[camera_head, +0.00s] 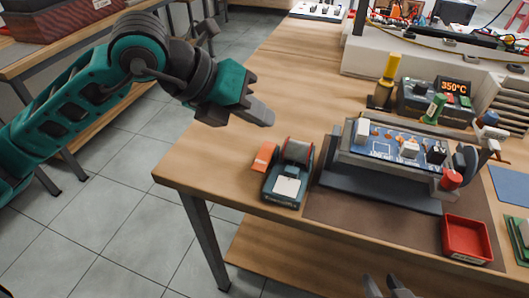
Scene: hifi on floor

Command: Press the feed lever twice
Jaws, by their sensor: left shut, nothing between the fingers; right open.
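A small teal device (288,186) with a white label on top and a dark red roller part sits near the front left corner of the wooden table. An orange tab (265,157) sticks out on its left side; it looks like the feed lever. My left gripper (262,116) is shut and empty, above the table edge. It is behind and to the left of the device and apart from it. My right gripper (388,288) shows only its fingertips at the bottom edge of the view. It is open and empty, in front of the table.
A blue circuit board (395,143) is clamped in a grey holder right of the device. A red tray (466,238) lies at the front right. A soldering station (440,98) and yellow-handled tool (388,72) stand behind.

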